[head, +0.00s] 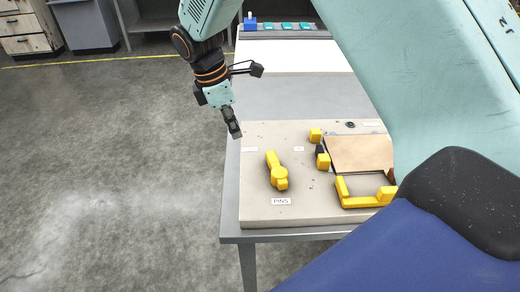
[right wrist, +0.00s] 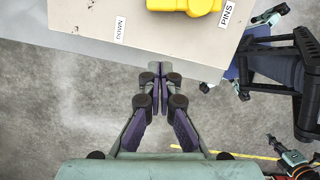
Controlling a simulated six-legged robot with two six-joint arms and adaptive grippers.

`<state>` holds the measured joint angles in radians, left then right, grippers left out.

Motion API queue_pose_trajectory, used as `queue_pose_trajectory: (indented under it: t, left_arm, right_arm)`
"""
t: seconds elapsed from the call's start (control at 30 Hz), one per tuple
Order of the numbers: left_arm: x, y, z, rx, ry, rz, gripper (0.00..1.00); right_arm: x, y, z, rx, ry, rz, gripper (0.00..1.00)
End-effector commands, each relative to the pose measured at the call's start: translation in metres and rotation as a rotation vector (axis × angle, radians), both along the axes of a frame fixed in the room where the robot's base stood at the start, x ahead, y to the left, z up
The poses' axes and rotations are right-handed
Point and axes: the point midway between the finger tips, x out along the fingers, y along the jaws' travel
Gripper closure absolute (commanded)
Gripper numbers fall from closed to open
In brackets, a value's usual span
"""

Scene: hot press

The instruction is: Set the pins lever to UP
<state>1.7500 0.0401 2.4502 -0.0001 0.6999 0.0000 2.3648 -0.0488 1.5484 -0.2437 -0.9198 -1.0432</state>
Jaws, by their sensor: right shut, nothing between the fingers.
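The pins lever (head: 278,178) is a yellow handle on a round hub, on the beige panel (head: 260,215) behind its PINS label (head: 281,201). Its handle points away from that label and leans a little left. The lever is cut off at the top edge of the right wrist view (right wrist: 185,4). There a label (right wrist: 119,30) seems to read DOWN, upside down; in the head view it appears to be the left small label (head: 250,149). My right gripper (head: 236,132) is shut and empty, at the panel's left edge, left of and behind the lever, apart from it. My left gripper is not in view.
A yellow U-shaped handle (head: 363,203) and a brown plate (head: 360,154) with yellow blocks are right of the lever. The grey table (head: 275,96) continues behind the panel. My arm covers the right side. The floor at left is clear.

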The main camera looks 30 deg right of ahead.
Motion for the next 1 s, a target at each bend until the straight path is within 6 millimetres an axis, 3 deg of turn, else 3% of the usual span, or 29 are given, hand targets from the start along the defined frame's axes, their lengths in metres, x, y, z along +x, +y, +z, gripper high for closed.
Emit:
queue_pose_trajectory:
  t: [0.33,0.47,1.0]
  left_arm:
    - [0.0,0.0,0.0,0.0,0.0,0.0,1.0]
    - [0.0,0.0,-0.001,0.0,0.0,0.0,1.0]
    - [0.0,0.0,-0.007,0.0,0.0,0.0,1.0]
  right_arm:
    - [-0.005,0.003,-0.001,0.0,0.0,0.0,1.0]
    - [-0.006,0.001,-0.011,0.0,0.002,0.0,1.0]
    - [-0.011,-0.026,-0.1,0.002,0.002,-0.004,1.0]
